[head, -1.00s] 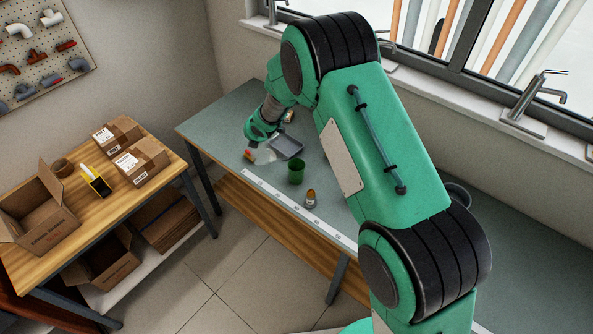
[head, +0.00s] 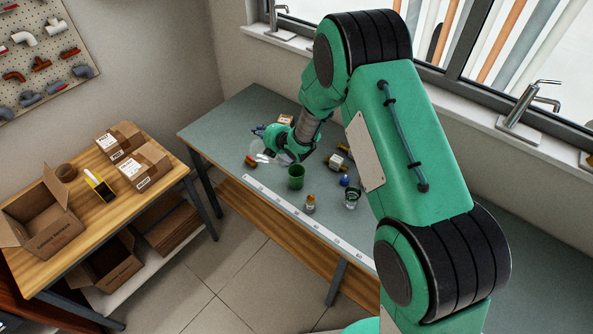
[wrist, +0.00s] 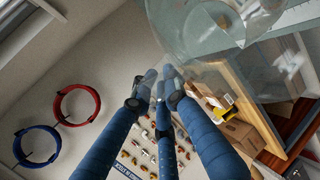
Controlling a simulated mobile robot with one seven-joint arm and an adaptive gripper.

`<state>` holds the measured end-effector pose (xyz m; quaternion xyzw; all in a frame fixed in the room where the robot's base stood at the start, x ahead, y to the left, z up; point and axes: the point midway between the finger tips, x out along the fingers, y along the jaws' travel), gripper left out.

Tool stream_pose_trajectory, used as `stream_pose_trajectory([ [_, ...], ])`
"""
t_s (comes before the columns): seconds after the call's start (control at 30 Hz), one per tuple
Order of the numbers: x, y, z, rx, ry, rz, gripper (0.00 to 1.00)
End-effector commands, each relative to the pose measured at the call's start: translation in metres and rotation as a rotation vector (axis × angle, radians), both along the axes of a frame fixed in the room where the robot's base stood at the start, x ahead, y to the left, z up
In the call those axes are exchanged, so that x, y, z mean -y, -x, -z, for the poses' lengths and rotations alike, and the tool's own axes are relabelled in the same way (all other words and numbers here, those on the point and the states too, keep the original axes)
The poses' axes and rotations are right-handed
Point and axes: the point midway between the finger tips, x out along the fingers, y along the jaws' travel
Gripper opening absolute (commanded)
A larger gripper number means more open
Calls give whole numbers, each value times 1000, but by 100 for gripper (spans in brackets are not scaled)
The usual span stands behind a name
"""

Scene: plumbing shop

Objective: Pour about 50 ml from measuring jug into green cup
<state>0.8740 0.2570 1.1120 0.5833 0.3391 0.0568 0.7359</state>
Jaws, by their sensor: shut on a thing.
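My gripper (head: 261,134) is above the bench left of centre, its fingers pointing left in the head view. It is shut on the clear measuring jug (head: 258,150), which shows faintly below and beside the fingers. In the wrist view the transparent jug (wrist: 215,30) fills the upper right, beside the blue fingertips (wrist: 160,86). I cannot make out its liquid level or exact tilt. The green cup (head: 296,178) stands upright on the bench, to the right of and nearer than the jug, apart from it.
A small orange-capped bottle (head: 310,203), a clear glass (head: 351,199), a blue item (head: 344,181) and a small box (head: 336,162) stand right of the cup. A red-brown item (head: 251,161) lies left. A white ruler strip (head: 290,215) runs along the front edge.

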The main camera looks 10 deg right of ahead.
Motion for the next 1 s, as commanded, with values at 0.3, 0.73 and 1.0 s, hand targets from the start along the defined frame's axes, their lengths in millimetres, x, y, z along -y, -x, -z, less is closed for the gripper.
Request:
stream_pose_trajectory([
  [0.3, 5, 3, -7, 25, -34, 0, 0],
  [0.73, 13, 8, -14, 63, -88, 0, 0],
  [1.0, 22, 13, -19, 90, -125, -1, 0],
])
